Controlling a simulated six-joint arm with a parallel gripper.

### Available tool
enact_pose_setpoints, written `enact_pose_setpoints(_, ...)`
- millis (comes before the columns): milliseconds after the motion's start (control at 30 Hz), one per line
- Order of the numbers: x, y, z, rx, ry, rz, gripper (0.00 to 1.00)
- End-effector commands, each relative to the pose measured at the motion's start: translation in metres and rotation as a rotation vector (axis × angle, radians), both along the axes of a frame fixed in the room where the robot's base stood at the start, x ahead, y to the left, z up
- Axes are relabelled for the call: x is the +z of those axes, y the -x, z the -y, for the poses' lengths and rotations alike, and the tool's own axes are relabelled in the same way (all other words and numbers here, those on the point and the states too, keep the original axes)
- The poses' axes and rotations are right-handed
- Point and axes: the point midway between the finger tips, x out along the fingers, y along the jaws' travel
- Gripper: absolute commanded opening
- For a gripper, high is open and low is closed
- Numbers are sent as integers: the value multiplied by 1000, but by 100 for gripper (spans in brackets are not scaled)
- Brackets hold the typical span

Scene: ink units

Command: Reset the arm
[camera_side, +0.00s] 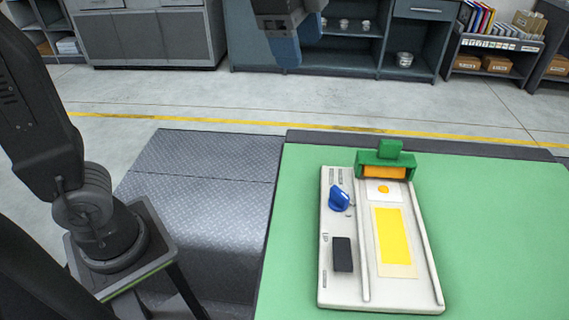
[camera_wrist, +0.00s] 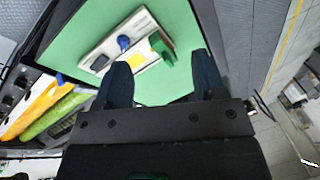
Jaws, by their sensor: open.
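My gripper (camera_side: 297,45) is raised high above the far side of the green table, at the top of the side view. In the wrist view its two dark blue fingers (camera_wrist: 160,85) are spread apart with nothing between them touching. The ink unit (camera_side: 350,287) is a white base lying on the table, well below and apart from my gripper. It carries a green block with an orange roller (camera_side: 384,161) at its far end, a blue knob (camera_side: 339,198), a dark rectangle (camera_side: 342,254) and a yellow strip (camera_side: 392,235).
The green table top (camera_side: 500,240) is clear around the unit. A grey metal tread plate (camera_side: 195,200) lies left of the table. Cabinets and shelves (camera_side: 335,50) stand at the back. Yellow and green items (camera_wrist: 45,110) show at the left of the wrist view.

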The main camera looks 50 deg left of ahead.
Motion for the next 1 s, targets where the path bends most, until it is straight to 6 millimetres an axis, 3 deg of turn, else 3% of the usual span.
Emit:
enact_pose_setpoints(100,-18,37,-27,269,72,47,64)
enact_pose_setpoints(300,-66,94,-58,705,215,123,64)
enact_pose_setpoints(500,-110,132,-74,1006,334,174,64)
enact_pose_setpoints(700,-127,143,-78,1108,379,188,64)
enact_pose_setpoints(1000,-128,143,-77,1109,379,187,64)
